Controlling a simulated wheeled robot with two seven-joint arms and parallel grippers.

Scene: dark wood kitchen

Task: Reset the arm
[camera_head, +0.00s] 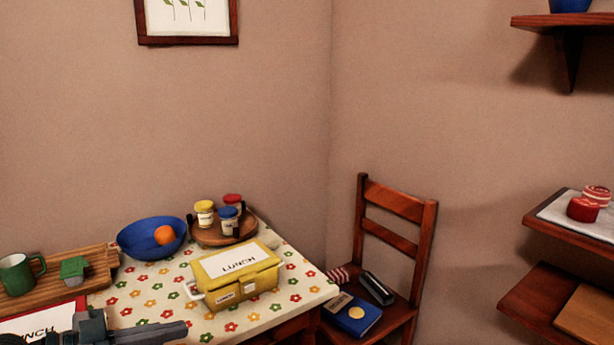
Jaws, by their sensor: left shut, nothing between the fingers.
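My left gripper (160,333) comes in at the bottom left, over the front of the table. Its dark fingers point right and are closed together with nothing between them. It is in front of the yellow lunch box (236,276) and apart from it. The rest of my left arm is cut off by the lower edge of the picture. My right arm and gripper are out of view.
The flowered table (290,292) holds a blue bowl (135,243) with an orange, a round wooden tray (248,225) with jars, and a wooden board (55,292) with a green mug (20,273). A chair (410,250) stands right; wall shelves (556,236) are further right.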

